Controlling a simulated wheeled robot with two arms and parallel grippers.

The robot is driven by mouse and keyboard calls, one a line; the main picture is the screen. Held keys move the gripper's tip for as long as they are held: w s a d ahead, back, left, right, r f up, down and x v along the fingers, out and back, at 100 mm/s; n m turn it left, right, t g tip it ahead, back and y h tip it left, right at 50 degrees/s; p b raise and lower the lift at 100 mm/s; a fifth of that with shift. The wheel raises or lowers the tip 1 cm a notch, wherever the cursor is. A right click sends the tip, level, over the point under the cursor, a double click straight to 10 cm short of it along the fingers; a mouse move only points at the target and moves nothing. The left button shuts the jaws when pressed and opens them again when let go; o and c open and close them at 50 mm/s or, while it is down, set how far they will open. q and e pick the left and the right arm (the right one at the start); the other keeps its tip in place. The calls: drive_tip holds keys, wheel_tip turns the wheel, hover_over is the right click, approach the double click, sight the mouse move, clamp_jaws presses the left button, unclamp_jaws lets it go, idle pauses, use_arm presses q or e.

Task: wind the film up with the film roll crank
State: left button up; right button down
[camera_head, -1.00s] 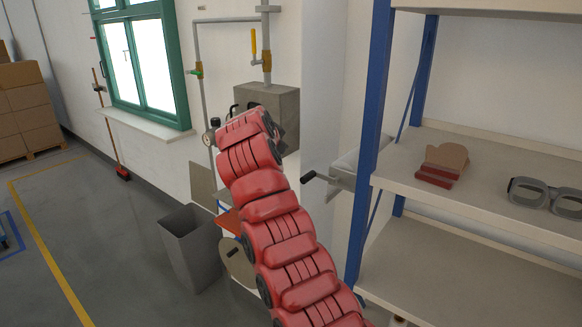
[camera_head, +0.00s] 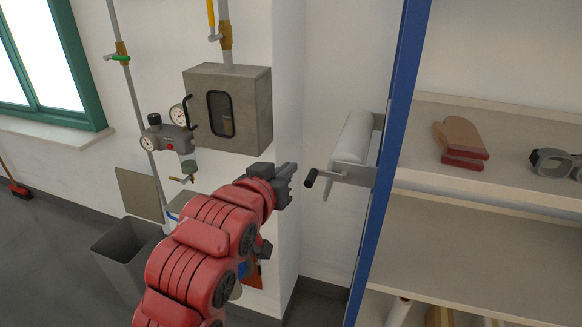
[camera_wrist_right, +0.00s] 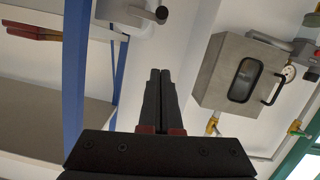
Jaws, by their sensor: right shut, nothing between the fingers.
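The film roll (camera_head: 353,137) is a pale white cylinder in a grey bracket beside the blue shelf post. The crank handle (camera_wrist_right: 161,14) shows there above the fingertips, with part of the roll (camera_wrist_right: 122,10). My left gripper is not in view.
A grey metal cabinet (camera_head: 228,108) with a dark window hangs left of the gripper, with gauges (camera_head: 168,134) beside it. The shelf (camera_head: 500,172) holds a glove (camera_head: 461,142) and goggles (camera_head: 556,163). A grey bin (camera_head: 125,255) stands on the floor.

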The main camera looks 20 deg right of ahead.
drive_tip(key=p, duration=0.4)
hover_over(306, 182)
drive_tip(key=f, duration=0.2)
wheel_tip(306, 182, down, 3)
drive_tip(key=shift+a+r+p, duration=0.1)
drive_tip(key=shift+p, duration=0.55)
drive_tip(key=shift+f, duration=0.7)
drive_tip(key=f+n, duration=0.1)
drive_tip(key=f+n+h, duration=0.1)
drive_tip(key=f+n+b, duration=0.1)
drive_tip(key=shift+w+a+f+n+g, duration=0.1)
drive_tip(key=shift+w+a+n+g, duration=0.1)
drive_tip(key=shift+a+n+g, duration=0.1)
